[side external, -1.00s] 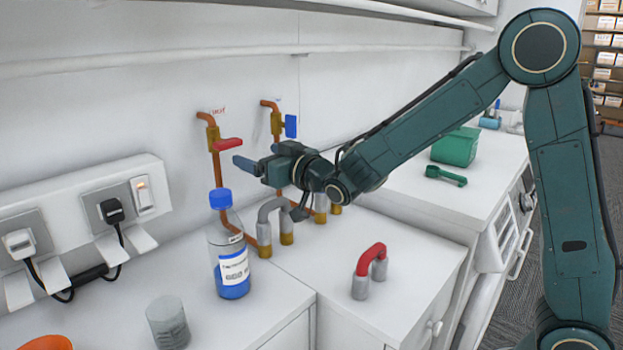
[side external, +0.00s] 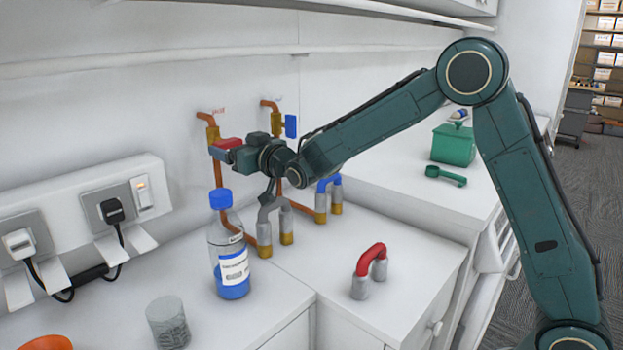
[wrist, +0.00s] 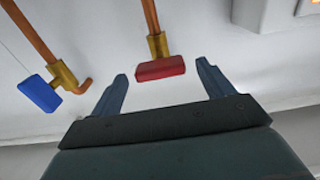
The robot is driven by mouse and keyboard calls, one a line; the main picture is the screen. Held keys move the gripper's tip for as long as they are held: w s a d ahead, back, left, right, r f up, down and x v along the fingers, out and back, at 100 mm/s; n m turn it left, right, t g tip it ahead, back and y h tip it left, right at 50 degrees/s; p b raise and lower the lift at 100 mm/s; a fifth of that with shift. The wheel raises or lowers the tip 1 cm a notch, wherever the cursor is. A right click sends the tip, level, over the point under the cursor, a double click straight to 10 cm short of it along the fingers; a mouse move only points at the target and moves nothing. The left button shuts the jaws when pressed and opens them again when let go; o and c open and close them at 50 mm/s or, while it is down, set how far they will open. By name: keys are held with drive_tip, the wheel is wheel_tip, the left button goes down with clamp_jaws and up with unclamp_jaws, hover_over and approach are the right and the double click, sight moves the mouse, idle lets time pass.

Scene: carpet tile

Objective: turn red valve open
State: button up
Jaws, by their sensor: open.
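The red valve handle (side external: 229,143) sits on a brass fitting on the left copper pipe at the wall. In the side view one finger partly covers the handle's lower part. I cannot tell whether a finger touches it.
A blue valve handle (side external: 291,126) is on the right pipe. A blue-capped bottle (side external: 229,250) stands below my gripper, near a grey pipe bend (side external: 272,206). A red pipe bend (side external: 371,265) and a blue one (side external: 328,185) stand on the counter. A green tub (side external: 454,145) is farther right.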

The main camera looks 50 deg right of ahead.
sight(232, 145)
drive_tip(key=shift+w, duration=2.4)
drive_tip(key=c, duration=1)
